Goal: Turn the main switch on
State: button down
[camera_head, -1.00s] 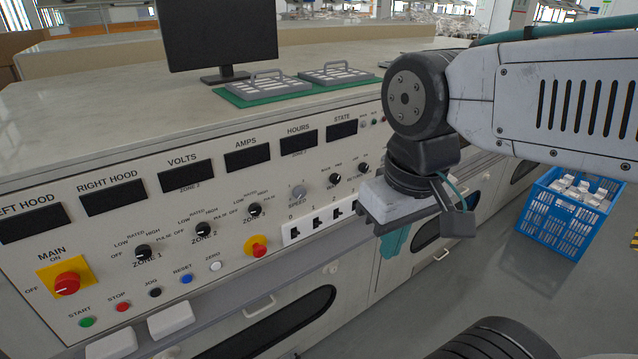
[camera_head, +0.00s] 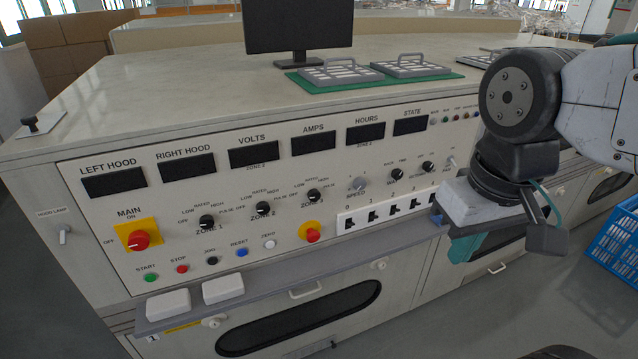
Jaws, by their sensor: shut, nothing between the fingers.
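The main switch (camera_head: 139,240) is a red knob on a yellow plate, at the left end of the sloping control panel (camera_head: 95,215). "MAIN" and "ON" are printed above it and "OFF" at its left. I cannot clearly tell which mark the knob points to. My gripper (camera_head: 465,248) is at the right, in front of the panel's right end, with teal at its tip. It is shut and empty, well away from the switch. My wrist hides part of the panel's right end.
A grey ledge (camera_head: 300,272) with two white blocks juts out below. A monitor (camera_head: 298,25) and grey trays (camera_head: 340,74) stand on top. A blue crate (camera_head: 615,240) is at the right.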

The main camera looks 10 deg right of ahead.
aim_at(138, 241)
jog(key=z, duration=1.5)
jog(key=k, duration=1)
jog(key=u, duration=1.35)
jog(key=i, duration=0.5)
jog(key=z, duration=0.05)
